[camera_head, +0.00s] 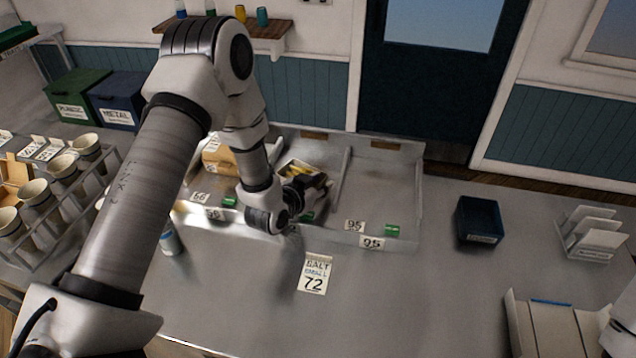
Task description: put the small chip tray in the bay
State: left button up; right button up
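A small light tray of yellow chips (296,168) shows at the middle of the metal unit, just behind my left gripper (312,196). The gripper is dark and low over the unit's middle part, at or very close to the tray's front side. Its fingers are partly hidden by its own wrist, so I cannot tell whether they grip the tray. The metal unit is split into bays by low walls. The right bay (385,185) is empty, with "95" labels at its front. My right gripper is out of view.
A brown box (222,158) sits in the left bay. A price card (315,273) reading "72" lies in front of the unit. A dark bin (479,221) and a white rack (592,234) stand right. A cup rack (62,190) stands left.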

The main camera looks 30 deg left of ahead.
pick_arm(q)
jog(key=shift+r, duration=0.35)
jog(key=v, duration=0.1)
jog(key=b+v, duration=0.1)
jog(key=v, duration=0.2)
jog(key=shift+s+f+b, duration=0.15)
jog(key=shift+s+b, duration=0.2)
jog(key=shift+s, duration=0.15)
jog(key=v, duration=0.7)
jog(key=shift+r+b, duration=0.2)
jog(key=shift+b, duration=0.15)
